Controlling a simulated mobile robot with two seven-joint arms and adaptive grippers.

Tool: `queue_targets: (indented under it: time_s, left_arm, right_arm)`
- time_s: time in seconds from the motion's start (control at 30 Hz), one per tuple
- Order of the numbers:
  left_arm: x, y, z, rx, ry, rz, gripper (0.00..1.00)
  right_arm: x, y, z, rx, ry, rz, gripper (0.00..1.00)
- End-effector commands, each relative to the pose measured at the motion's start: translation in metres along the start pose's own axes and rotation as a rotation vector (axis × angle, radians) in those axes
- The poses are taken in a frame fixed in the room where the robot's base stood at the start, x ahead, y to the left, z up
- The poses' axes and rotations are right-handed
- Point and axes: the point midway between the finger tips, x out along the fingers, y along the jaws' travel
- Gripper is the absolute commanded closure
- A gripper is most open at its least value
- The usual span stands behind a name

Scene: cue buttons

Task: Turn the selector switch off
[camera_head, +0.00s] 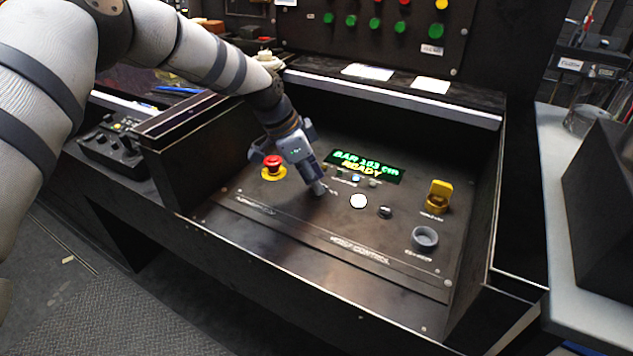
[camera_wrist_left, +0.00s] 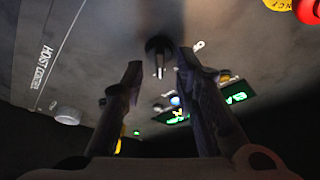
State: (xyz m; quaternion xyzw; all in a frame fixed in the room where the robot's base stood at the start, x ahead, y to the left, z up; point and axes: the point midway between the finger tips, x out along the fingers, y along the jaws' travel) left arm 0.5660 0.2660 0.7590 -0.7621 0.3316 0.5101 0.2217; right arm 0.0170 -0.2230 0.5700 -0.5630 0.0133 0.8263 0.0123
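The selector switch is a black round knob with a pale pointer, seen in the left wrist view (camera_wrist_left: 158,46) just beyond and between my fingertips. In the head view my gripper hides most of it. My left gripper (camera_wrist_left: 158,68) is open, its two dark fingers apart on either side of the knob's line. I cannot tell whether either finger touches the knob. In the head view my left gripper (camera_head: 319,188) points down at the sloping control panel (camera_head: 300,225). My right gripper is in neither view.
A red emergency button (camera_head: 272,162) on a yellow base sits left of my gripper. A lit display (camera_head: 362,166) reads READY. A white button (camera_head: 359,201), a black knob (camera_head: 385,212), a yellow cover (camera_head: 438,196) and a grey ring (camera_head: 425,238) lie to the right. Side walls bound the panel.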

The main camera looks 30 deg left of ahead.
Motion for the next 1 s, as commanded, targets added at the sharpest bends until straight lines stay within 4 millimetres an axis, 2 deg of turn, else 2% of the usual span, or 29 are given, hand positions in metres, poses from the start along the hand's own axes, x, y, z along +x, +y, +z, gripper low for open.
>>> queue_targets:
  time_s: [0.1,0.33,0.37,0.47,0.5,0.77,1.0]
  left_arm:
    - [0.009,0.0,0.0,0.0,0.001,-0.001,0.72]
    - [0.009,0.0,-0.001,0.0,0.003,-0.003,0.72]
    - [0.009,0.0,-0.001,0.0,0.002,-0.002,0.75]
    - [0.009,0.0,-0.001,0.0,0.002,-0.002,0.97]
    - [0.009,0.0,-0.001,0.0,0.002,-0.002,1.0]
    - [0.009,0.0,-0.001,-0.004,0.002,-0.004,1.0]
    - [0.006,0.001,-0.002,-0.072,0.002,-0.034,1.0]
  right_arm:
    - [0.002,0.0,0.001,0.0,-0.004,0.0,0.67]
    - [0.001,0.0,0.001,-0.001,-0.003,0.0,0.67]
    - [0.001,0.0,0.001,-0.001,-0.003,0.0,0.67]
    - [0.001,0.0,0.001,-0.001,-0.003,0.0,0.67]
    - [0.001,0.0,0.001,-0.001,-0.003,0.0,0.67]
    - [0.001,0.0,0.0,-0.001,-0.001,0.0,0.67]
    - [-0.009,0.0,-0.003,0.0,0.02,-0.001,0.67]
